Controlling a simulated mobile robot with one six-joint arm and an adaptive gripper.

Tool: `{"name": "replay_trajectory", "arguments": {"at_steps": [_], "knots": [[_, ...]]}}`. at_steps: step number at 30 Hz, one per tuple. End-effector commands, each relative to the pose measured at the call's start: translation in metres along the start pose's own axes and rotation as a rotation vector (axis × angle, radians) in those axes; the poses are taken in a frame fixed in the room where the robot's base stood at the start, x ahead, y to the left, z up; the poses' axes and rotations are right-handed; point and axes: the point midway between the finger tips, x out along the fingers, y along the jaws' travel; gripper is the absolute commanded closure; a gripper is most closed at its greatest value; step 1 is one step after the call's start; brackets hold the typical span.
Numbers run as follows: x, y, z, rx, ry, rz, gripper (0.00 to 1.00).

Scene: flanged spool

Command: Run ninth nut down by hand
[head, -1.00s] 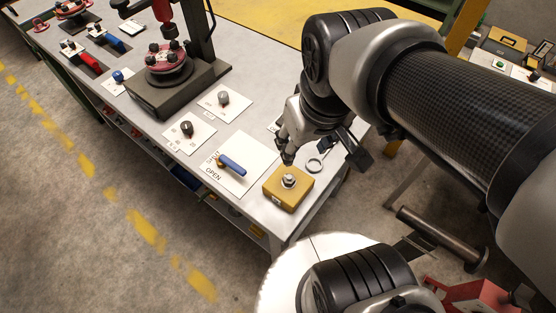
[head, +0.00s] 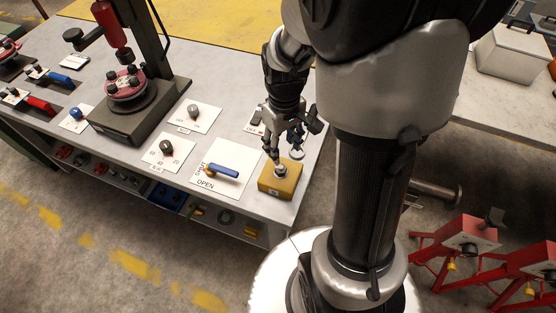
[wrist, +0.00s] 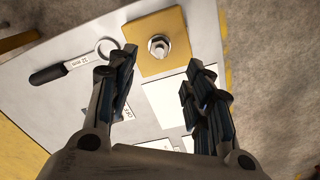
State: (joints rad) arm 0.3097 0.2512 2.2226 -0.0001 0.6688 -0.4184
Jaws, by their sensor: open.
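The nut (wrist: 159,46) sits on a stud on a yellow block (wrist: 176,26) in the wrist view. In the head view the yellow block (head: 285,187) stands near the table's front right corner, with the nut (head: 281,170) on top. My gripper (head: 274,158) is just behind and above the block in the head view, its fingers pointing down. In the wrist view my gripper (wrist: 158,85) is open and empty, and the nut lies beyond the fingertips, between their lines. I cannot tell any touch with the nut.
A ring-ended wrench (wrist: 75,65) lies beside the block. A blue-handled valve lever (head: 222,171) on a SHUT/OPEN plate is left of it. Knob plates (head: 167,150) and a dark stand with a red flanged piece (head: 127,85) are further left.

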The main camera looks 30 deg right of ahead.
Motion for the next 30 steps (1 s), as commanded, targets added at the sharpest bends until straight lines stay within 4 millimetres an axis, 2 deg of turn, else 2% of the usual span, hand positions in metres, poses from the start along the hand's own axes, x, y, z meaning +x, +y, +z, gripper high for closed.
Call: {"name": "replay_trajectory", "arguments": {"at_steps": [1,6,12,15,21,29,30], "knots": [[0.016,0.0,0.001,0.0,-0.004,-0.002,0.53],[0.053,-0.001,0.001,0.0,-0.004,-0.002,0.53],[0.09,0.0,0.0,0.0,-0.002,-0.001,0.53],[0.102,0.0,0.0,0.0,-0.001,-0.001,0.53],[0.112,0.0,0.0,0.0,0.001,0.0,0.53],[0.112,0.0,0.0,0.001,0.001,0.0,0.53],[0.112,0.0,0.0,0.001,0.001,0.0,0.56]]}}
